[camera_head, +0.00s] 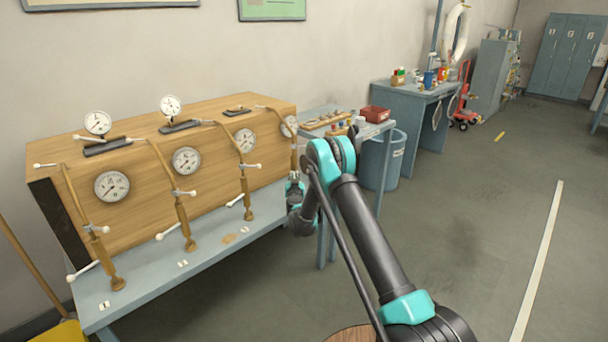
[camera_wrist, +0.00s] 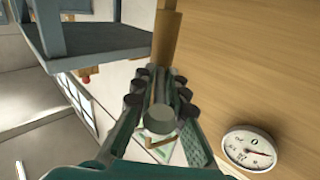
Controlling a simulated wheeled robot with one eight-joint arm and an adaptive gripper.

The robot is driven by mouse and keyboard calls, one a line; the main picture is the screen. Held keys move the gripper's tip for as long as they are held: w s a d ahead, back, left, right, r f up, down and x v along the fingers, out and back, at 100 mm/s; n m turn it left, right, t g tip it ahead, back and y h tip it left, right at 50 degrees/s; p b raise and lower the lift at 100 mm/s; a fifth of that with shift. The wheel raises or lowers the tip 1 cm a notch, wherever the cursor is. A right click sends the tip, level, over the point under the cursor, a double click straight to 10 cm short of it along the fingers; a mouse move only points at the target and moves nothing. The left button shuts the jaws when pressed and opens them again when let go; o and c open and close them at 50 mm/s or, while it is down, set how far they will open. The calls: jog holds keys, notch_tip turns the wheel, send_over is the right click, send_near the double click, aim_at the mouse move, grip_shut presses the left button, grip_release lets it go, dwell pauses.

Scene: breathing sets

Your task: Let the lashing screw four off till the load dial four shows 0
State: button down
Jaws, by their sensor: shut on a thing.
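Load dial four (camera_head: 289,126) is at the right end of the wooden case's front and is partly hidden in the head view. A round white dial beside my gripper shows in the wrist view (camera_wrist: 250,148); its needle is visible, but the reading is too small to tell surely. Lashing screw four (camera_head: 294,157) is a brass-coloured upright in front of that dial, its lower part hidden by my arm. The brass rod also shows in the wrist view (camera_wrist: 167,38). My gripper (camera_wrist: 160,92) is shut on the screw at this rod; the gripped part is mostly hidden between the fingers.
The wooden case (camera_head: 215,112) stands on a blue-grey bench (camera_head: 150,275) with several similar dials and brass screws to the left. A side table (camera_head: 340,131) with a red box (camera_head: 375,114) and a blue bin (camera_head: 390,165) stand close right. The floor further right is clear.

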jog(key=shift+a+f+m+g+h, duration=0.1)
jog(key=shift+a+m+g+h, duration=0.3)
jog(key=shift+m+h, duration=0.8)
jog(key=shift+a+r+m+g+h, duration=0.1)
jog(key=shift+a+m+h, duration=0.5)
jog(key=shift+h, duration=1.05)
jog(key=shift+a+f+m+g+h, duration=0.15)
jog(key=shift+a+m+h, duration=0.3)
jog(key=shift+m+h, duration=0.8)
jog(key=shift+a+h, duration=0.1)
jog(key=shift+h, duration=0.3)
jog(key=c, duration=1.7)
grip_release()
jog(key=shift+c, duration=0.2)
jog(key=shift+o, duration=0.7)
jog(key=shift+w, duration=0.1)
jog(key=v, duration=1.2)
jog(key=shift+r, duration=0.25)
